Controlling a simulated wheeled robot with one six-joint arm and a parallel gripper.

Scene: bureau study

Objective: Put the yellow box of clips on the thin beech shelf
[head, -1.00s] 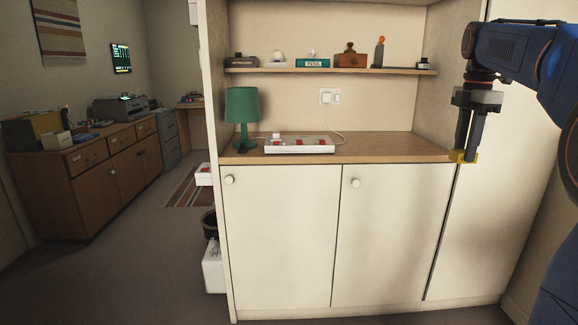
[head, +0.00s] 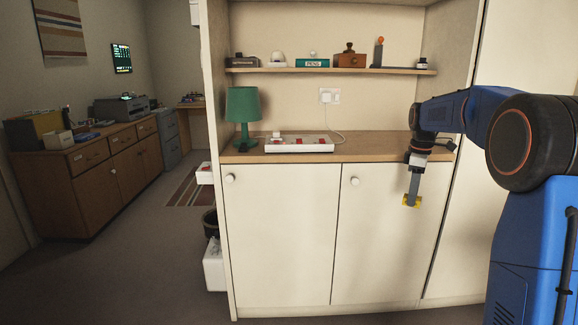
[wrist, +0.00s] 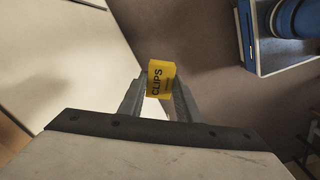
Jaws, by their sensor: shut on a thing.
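The yellow box of clips (head: 411,201) is held between the fingers of my gripper (head: 413,188), in front of the right cupboard door. It also shows in the wrist view (wrist: 161,79), with "CLIPS" on its face, gripped between both fingers. The thin beech shelf (head: 330,71) runs across the alcove, above the wooden counter and well above the box. It bears several things in a row, and the box is apart from it.

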